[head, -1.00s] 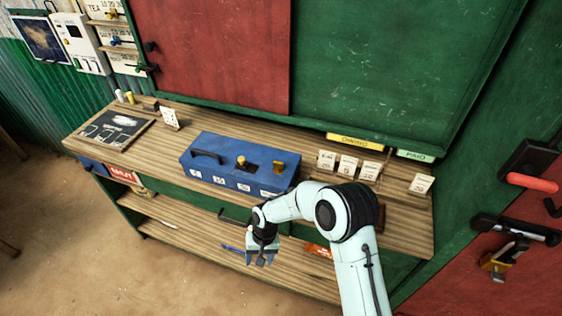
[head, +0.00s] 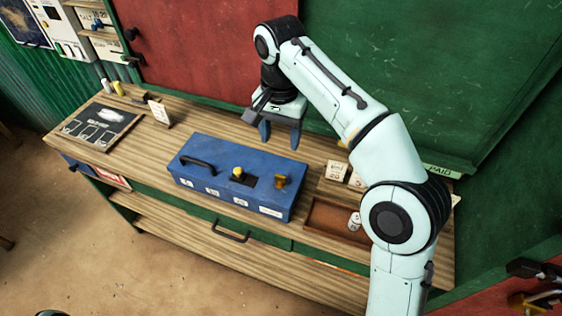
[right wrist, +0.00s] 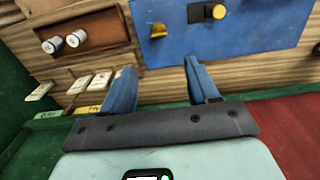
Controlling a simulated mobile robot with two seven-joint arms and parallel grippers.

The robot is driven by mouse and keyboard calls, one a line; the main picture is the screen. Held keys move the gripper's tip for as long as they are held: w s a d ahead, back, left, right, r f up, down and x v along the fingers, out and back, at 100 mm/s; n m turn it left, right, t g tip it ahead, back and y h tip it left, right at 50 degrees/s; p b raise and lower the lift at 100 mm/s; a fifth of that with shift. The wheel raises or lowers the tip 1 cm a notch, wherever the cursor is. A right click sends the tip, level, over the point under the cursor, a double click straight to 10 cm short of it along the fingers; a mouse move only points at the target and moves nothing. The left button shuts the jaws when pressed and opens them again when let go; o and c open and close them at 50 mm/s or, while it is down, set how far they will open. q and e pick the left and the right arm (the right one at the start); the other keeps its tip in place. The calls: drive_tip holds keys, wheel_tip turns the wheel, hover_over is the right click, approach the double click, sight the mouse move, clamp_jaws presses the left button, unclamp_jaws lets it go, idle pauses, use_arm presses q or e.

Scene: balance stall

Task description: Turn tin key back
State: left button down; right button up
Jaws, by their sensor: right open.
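The blue tin (head: 228,195) stands closed on the wooden counter, with a black handle on its lid. A yellow round knob (head: 238,172) sits by a dark slot on top, and a brass key-like piece (head: 281,182) stands to its right. In the right wrist view the tin (right wrist: 270,30) is at the top, with the brass piece (right wrist: 158,31) and the yellow knob (right wrist: 218,12). My right gripper (head: 280,135) is open and empty, above and behind the tin, touching nothing. My left gripper is not in view.
A wooden tray (head: 328,222) with white cylinders (right wrist: 64,42) is right of the tin. Small price cards (head: 336,170) stand behind it, partly hidden by my arm. A chalkboard (head: 98,124) lies at the left. Red and green panels rise behind the counter.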

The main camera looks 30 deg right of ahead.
sight(281, 175)
drive_tip(key=f+b, duration=0.1)
drive_tip(key=f, duration=0.3)
drive_tip(key=f+b, duration=0.1)
drive_tip(key=f, duration=0.3)
drive_tip(key=f+b, duration=0.2)
drive_tip(key=f, duration=0.2)
drive_tip(key=shift+s+a, duration=0.1)
drive_tip(key=shift+s, duration=0.15)
drive_tip(key=shift+f, duration=0.45)
drive_tip(key=c, duration=1.1)
